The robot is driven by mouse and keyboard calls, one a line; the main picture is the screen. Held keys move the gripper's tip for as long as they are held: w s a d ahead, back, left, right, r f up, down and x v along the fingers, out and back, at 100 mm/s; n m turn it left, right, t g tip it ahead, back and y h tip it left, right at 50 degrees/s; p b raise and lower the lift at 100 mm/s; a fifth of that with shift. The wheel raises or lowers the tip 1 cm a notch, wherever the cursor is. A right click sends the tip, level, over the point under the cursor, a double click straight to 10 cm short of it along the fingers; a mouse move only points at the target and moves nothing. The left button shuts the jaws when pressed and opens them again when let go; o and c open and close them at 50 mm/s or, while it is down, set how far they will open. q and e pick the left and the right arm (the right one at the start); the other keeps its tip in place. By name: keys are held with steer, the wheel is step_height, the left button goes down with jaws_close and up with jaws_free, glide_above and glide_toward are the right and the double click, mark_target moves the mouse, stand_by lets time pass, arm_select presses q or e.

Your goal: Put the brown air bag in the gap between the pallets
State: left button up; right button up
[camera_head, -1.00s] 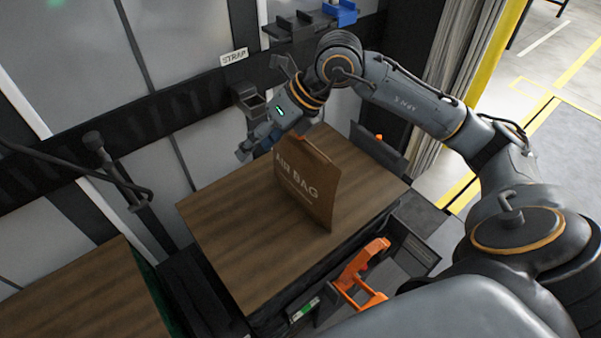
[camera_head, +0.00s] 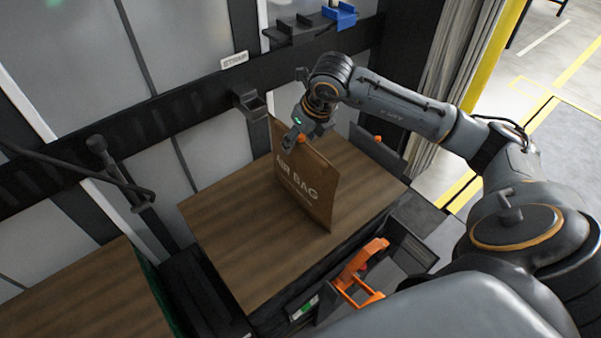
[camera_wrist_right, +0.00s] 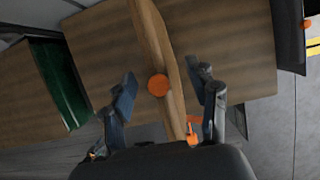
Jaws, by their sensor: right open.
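The brown air bag (camera_head: 306,186) stands upright on edge on the wooden top of the right pallet (camera_head: 235,235). Its printed face is towards me in the head view. An orange cap (camera_wrist_right: 158,85) sits on its upper edge. My right gripper (camera_head: 294,141) is at the bag's top edge. In the right wrist view its open fingers (camera_wrist_right: 168,98) are on either side of the bag, with space between each finger and the bag. The left pallet (camera_head: 85,300) is at the lower left. The dark gap (camera_head: 192,290) lies between the two pallets. My left gripper is not in view.
An orange tool (camera_head: 360,270) is in a grey holder at the right pallet's front side. A black rail with a "STRAP" label (camera_head: 235,60) runs along the wall behind. A dark bar (camera_head: 75,165) reaches in at the left. Green (camera_wrist_right: 55,85) shows on the left pallet's side.

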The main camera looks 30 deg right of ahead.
mark_target(301, 174)
steer(key=p+x, duration=0.1)
steer(key=x, duration=0.3)
steer(key=shift+f, duration=0.25)
steer(key=shift+s, duration=0.1)
steer(key=shift+c, duration=0.4)
jaws_close()
